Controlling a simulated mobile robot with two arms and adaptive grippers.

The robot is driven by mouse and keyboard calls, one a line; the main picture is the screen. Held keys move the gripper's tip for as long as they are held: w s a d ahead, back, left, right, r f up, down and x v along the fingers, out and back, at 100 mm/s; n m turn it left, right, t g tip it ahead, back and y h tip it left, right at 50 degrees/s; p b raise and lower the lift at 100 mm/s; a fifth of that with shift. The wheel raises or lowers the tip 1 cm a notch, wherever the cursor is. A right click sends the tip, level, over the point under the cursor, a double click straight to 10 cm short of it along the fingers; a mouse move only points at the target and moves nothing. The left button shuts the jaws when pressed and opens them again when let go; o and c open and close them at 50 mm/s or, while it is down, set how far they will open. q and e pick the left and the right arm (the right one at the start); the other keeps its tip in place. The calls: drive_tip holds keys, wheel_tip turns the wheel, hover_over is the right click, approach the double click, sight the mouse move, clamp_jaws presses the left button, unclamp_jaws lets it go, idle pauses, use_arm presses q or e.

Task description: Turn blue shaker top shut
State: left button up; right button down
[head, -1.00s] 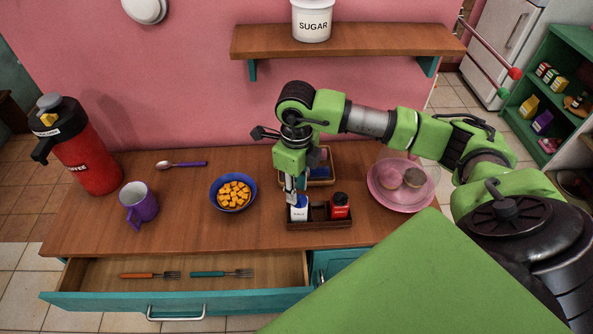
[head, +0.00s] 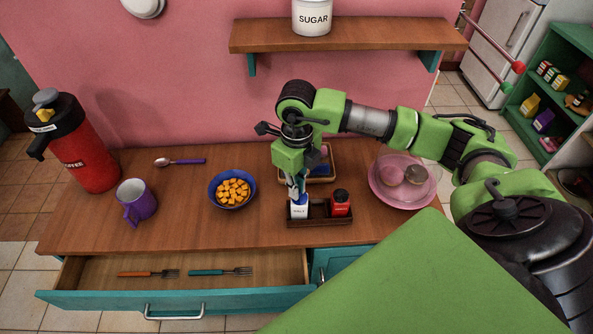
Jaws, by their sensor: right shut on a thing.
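The blue shaker (head: 299,210) has a white label that reads like "SALT" and stands upright in the left part of a dark wooden caddy (head: 325,222). My right gripper (head: 298,193) points down from above and is shut on the top of the blue shaker. The fingers hide most of that top, so how far it is turned cannot be seen. A red shaker (head: 340,204) with a dark top stands in the right part of the caddy, clear of the gripper. My left gripper is out of view.
A blue bowl of orange cubes (head: 232,189) is left of the caddy. A pink plate (head: 404,196) with round items is to the right. Behind is a small wooden tray (head: 332,173). An open drawer (head: 215,283) juts out below.

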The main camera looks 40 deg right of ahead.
drive_tip(key=shift+f+m+b, duration=0.1)
drive_tip(key=shift+m+b, duration=0.35)
drive_tip(key=shift+m, duration=0.25)
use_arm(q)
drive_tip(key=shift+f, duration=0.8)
use_arm(e)
drive_tip(key=c, duration=2.1)
unclamp_jaws()
drive_tip(key=shift+c, duration=0.2)
wheel_tip(320, 180, up, 12)
